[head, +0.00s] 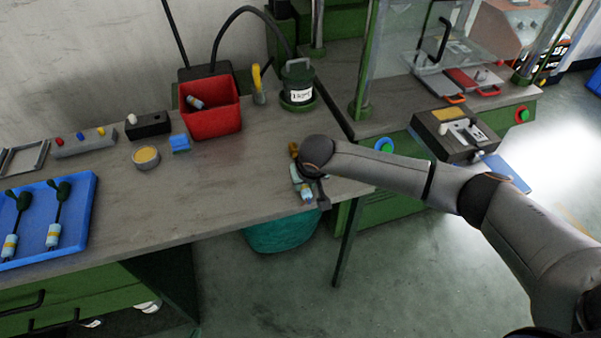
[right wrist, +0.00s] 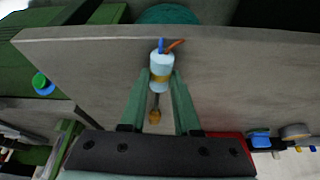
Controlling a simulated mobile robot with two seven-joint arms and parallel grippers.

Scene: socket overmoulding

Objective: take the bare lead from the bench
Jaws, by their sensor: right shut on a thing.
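The bare lead (head: 304,190) is a pale blue cylinder with a yellow band, near the right end of the bench (head: 225,205). The right wrist view shows the lead (right wrist: 160,65) with blue and orange wire ends at the top and a dark cable ending in a brass-coloured tip. My right gripper (right wrist: 161,80) has its two green fingers closed on either side of the lead's banded body. In the head view my right gripper (head: 317,190) is partly hidden by its own wrist. I cannot tell whether the lead still touches the bench. My left gripper is not in view.
A blue tray (head: 92,200) with two dark-ended leads stands at the left. A red bin (head: 212,118) holds another lead. A dark green pot (head: 297,80), blue block (head: 180,143) and round tin (head: 146,157) stand behind. A teal basket (head: 280,236) sits below the bench edge. The bench's middle is clear.

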